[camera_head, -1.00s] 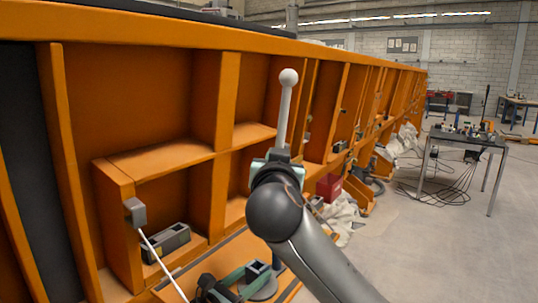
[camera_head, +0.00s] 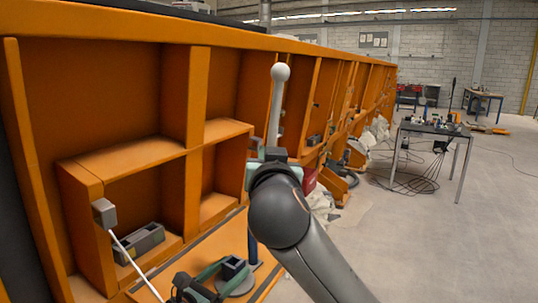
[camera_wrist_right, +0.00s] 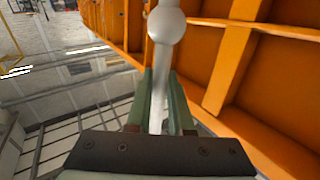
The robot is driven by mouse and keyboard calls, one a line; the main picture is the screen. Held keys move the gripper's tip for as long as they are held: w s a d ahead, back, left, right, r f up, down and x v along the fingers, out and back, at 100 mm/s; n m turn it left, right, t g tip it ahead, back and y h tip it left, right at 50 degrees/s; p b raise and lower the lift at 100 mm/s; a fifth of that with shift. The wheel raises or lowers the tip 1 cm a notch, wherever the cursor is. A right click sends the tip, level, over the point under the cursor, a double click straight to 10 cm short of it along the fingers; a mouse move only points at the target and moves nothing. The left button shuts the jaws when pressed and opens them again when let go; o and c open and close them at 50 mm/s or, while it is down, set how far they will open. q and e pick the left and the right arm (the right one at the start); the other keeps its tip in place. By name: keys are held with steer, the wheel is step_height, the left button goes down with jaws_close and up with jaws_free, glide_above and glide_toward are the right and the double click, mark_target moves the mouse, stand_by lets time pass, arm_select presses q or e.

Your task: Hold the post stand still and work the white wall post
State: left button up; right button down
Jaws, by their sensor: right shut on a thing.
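A white post with a round ball top (camera_head: 280,90) stands upright in front of the orange wall. My right gripper (camera_head: 272,158) is shut around its lower part; the right wrist view shows the post (camera_wrist_right: 162,75) between green fingers (camera_wrist_right: 161,105). The post's lower end is hidden. Below is a stand with a blue column (camera_head: 252,245) and a round grey base (camera_head: 238,287). Whether post and column join is hidden. My left gripper (camera_head: 215,281), with green fingers, is low at the stand, beside a dark square block (camera_head: 234,268). Its grip there is unclear.
A thin white rod (camera_head: 130,258) slopes down from a grey block (camera_head: 104,212) on the orange wall frame (camera_head: 120,158). A grey box (camera_head: 138,243) lies on the lower shelf. A table with cables (camera_head: 430,128) stands right.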

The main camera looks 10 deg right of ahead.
arm_select(q)
steer(key=shift+o, duration=1.4)
